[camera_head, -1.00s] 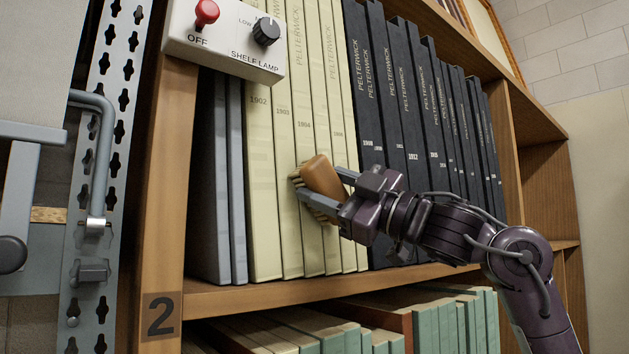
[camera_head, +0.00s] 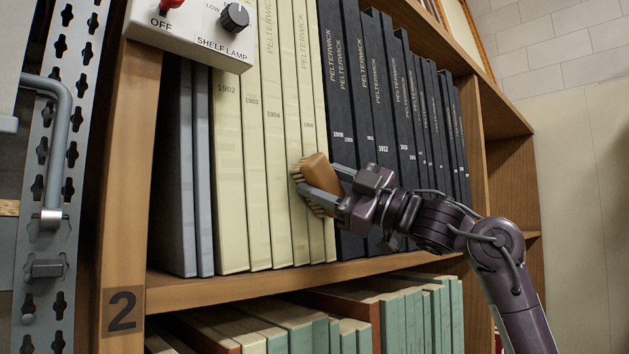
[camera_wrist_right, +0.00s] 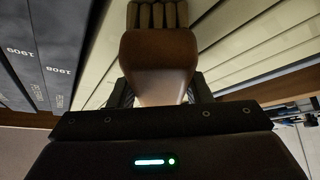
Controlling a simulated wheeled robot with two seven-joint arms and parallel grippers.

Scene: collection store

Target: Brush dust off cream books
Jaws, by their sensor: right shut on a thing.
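Several cream books (camera_head: 258,170) stand upright on the shelf in the head view, between grey books on the left and dark books on the right. My right gripper (camera_head: 326,190) is shut on a brown brush (camera_head: 320,172). The brush's pale bristles face the cream spines, at the lower right part of the row; I cannot tell if they touch. In the right wrist view the brush (camera_wrist_right: 158,62) sits between the fingers, with cream books (camera_wrist_right: 235,40) beyond it. Faint greyish patches on some spines may be dust. My left gripper is not in view.
Dark books (camera_head: 385,120) stand close to the right of the cream ones, grey books (camera_head: 188,170) to the left. A shelf lamp switch box (camera_head: 190,35) juts out at upper left. The wooden shelf edge (camera_head: 250,287) runs below, with green books (camera_head: 300,335) underneath.

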